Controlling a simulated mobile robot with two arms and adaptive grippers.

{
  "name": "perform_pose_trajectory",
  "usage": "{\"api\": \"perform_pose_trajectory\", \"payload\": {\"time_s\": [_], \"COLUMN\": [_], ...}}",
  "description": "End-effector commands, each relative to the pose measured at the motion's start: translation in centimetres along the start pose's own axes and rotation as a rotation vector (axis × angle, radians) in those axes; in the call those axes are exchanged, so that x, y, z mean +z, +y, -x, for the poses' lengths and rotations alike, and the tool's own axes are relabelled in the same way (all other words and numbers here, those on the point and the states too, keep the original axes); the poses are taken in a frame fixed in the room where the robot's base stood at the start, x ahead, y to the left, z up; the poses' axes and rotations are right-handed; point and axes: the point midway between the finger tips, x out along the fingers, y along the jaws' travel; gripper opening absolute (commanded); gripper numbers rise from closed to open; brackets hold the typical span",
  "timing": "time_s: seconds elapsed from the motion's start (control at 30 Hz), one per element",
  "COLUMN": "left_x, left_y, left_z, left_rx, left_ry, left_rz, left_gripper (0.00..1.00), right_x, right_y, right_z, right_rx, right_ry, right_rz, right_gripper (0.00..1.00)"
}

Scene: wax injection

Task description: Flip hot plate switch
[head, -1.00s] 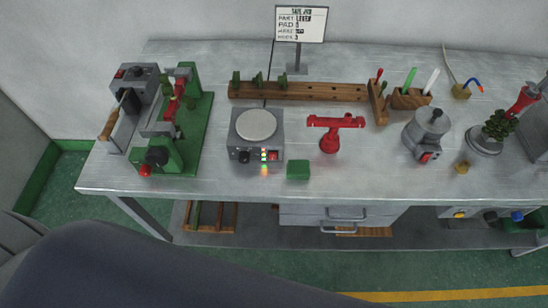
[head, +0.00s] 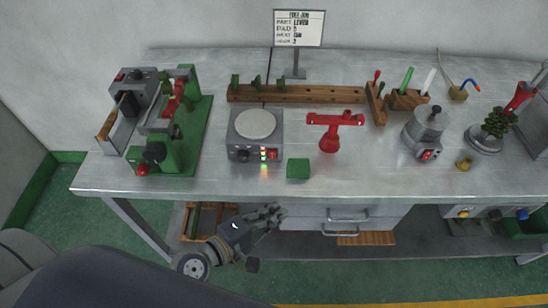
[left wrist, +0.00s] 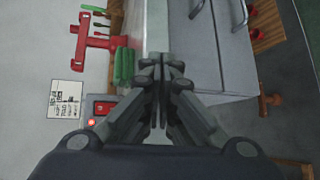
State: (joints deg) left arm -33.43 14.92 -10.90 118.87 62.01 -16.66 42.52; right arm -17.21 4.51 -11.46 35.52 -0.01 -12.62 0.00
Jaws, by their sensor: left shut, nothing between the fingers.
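The hot plate (head: 243,143) is a grey box with a round pale top, standing on the bench's front left part. Its red switch (head: 272,154) is on the front face at the right, beside small lit lamps; the switch also shows in the left wrist view (left wrist: 103,108). My left gripper (head: 277,212) is shut and empty, in front of the bench and below its top edge, apart from the hot plate. In the left wrist view the closed fingers (left wrist: 161,75) are beside the switch, not touching it. My right gripper is not in view.
A green block (head: 298,169) sits right of the hot plate near the front edge. A red stand (head: 330,135) is behind it. A green-based press (head: 170,135) stands left. Drawers (head: 342,216) are under the bench. A sign (head: 298,28) stands behind.

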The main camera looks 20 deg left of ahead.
Motion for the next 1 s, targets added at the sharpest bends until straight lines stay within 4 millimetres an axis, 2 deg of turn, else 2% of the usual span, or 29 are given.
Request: {"api": "perform_pose_trajectory", "payload": {"time_s": [0.1, 0.23, 0.73, 1.0], "left_x": [-0.1, -0.2, -0.4, -2.3], "left_y": [2.7, 4.3, 5.0, 6.6], "left_z": [0.6, 1.0, 1.0, -0.8], "left_rx": [0.086, 0.135, 0.152, 0.153], "left_ry": [0.009, 0.010, 0.012, 0.013], "left_rz": [0.159, 0.260, 0.289, 0.288], "left_gripper": [0.00, 0.00, 0.00, 0.00], "right_x": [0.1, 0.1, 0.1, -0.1], "right_y": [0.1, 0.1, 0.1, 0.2], "right_z": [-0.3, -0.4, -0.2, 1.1], "right_rx": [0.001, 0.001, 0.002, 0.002], "right_ry": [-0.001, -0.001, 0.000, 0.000], "right_rz": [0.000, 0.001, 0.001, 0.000], "right_gripper": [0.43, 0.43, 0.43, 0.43]}}
